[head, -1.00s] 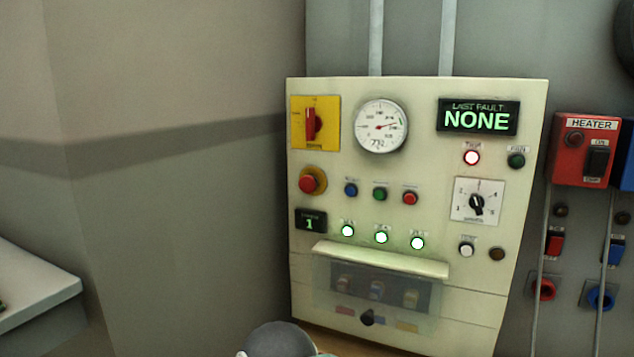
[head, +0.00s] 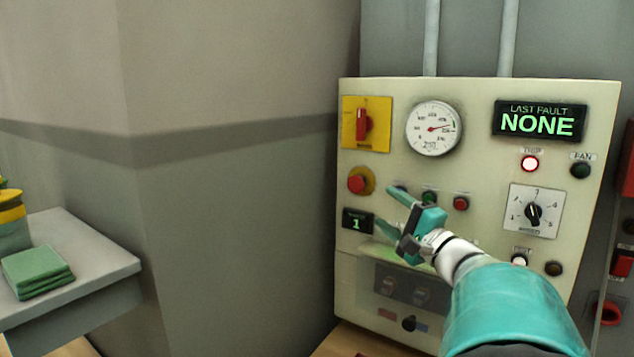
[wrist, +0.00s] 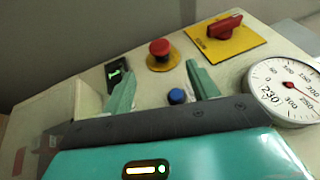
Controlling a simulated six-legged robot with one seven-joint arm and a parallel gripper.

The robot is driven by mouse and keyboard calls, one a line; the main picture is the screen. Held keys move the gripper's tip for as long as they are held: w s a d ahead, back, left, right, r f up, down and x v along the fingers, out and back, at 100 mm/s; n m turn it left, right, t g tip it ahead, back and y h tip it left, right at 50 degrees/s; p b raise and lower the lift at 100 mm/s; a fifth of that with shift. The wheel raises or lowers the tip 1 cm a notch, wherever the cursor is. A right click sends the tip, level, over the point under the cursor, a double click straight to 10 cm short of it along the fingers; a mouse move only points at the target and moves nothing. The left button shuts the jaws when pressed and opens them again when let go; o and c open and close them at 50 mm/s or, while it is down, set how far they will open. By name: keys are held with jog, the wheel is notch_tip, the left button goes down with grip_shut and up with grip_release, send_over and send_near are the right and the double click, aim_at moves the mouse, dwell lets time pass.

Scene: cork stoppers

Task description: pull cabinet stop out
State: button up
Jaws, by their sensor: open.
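The cabinet stop is a red mushroom button (head: 357,183) on a yellow-orange round base, at the left side of the cream cabinet (head: 470,95) in the head view. In the wrist view the red button (wrist: 160,47) shows ahead, beyond and between the two fingertips. My gripper (head: 385,208) is open and empty, its green fingers pointing left toward the button, with a gap still between them. In the wrist view my gripper (wrist: 160,72) has one finger on each side of the button's line. I cannot tell whether the button is pressed in.
A yellow plate with a red rotary switch (head: 363,124) is above the stop. A counter display reading 1 (head: 357,220) is below it. A blue button (wrist: 177,96) lies close by the right finger. A gauge (head: 433,128) and a clear-covered panel (head: 405,290) are on the cabinet.

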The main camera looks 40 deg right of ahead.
aim_at(348, 183)
jog(key=x, duration=1.3)
jog(key=shift+w, duration=0.35)
grip_shut()
jog(key=shift+s+a+r, duration=0.1)
jog(key=shift+s+a, duration=0.1)
jog(key=shift+a, duration=0.5)
jog(key=shift+d, duration=0.1)
